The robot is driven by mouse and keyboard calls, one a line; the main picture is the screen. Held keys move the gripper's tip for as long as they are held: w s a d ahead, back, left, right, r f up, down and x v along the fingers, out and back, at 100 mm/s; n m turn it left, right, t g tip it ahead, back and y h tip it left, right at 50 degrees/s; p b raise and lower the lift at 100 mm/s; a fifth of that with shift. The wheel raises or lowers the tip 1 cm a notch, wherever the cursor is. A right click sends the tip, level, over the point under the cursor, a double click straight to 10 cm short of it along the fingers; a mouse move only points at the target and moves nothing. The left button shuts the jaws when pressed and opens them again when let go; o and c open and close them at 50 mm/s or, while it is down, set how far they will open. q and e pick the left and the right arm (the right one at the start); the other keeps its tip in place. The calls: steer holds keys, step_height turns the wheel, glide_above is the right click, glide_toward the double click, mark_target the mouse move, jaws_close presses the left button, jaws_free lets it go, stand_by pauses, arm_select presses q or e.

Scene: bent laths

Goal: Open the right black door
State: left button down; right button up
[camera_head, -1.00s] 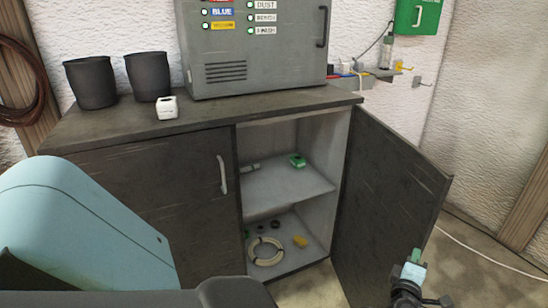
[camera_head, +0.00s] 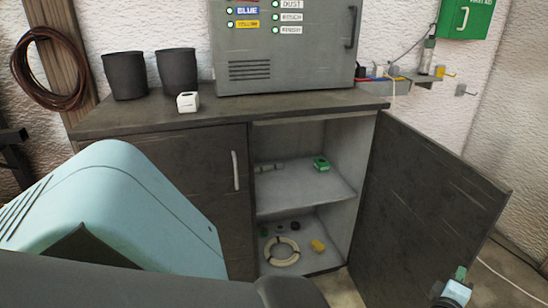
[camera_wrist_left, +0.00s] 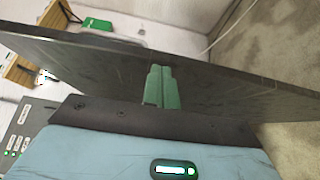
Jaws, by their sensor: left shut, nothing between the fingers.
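The right black door (camera_head: 432,200) of the low dark cabinet stands wide open, swung out to the right. It also crosses the left wrist view (camera_wrist_left: 225,80) as a dark slab. My left gripper (camera_head: 461,273) is near the door's free edge, low at the right of the head view. In the left wrist view its green fingers (camera_wrist_left: 161,87) are together and empty, close against the door; I cannot tell whether they touch it. The right gripper is not in view.
The left door (camera_head: 190,180) is closed, with a pale handle (camera_head: 236,170). Inside, the shelf (camera_head: 290,195) holds a green item (camera_head: 321,163); a pale ring (camera_head: 282,251) and a yellow block (camera_head: 318,246) lie below. A grey control box (camera_head: 285,70) and two dark pots stand on top.

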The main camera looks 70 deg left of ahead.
arm_select(q)
steer(key=shift+s, duration=0.15)
steer(key=p+v, duration=0.4)
steer(key=v, duration=0.3)
steer(key=shift+s+d, duration=0.15)
steer(key=shift+s, duration=0.15)
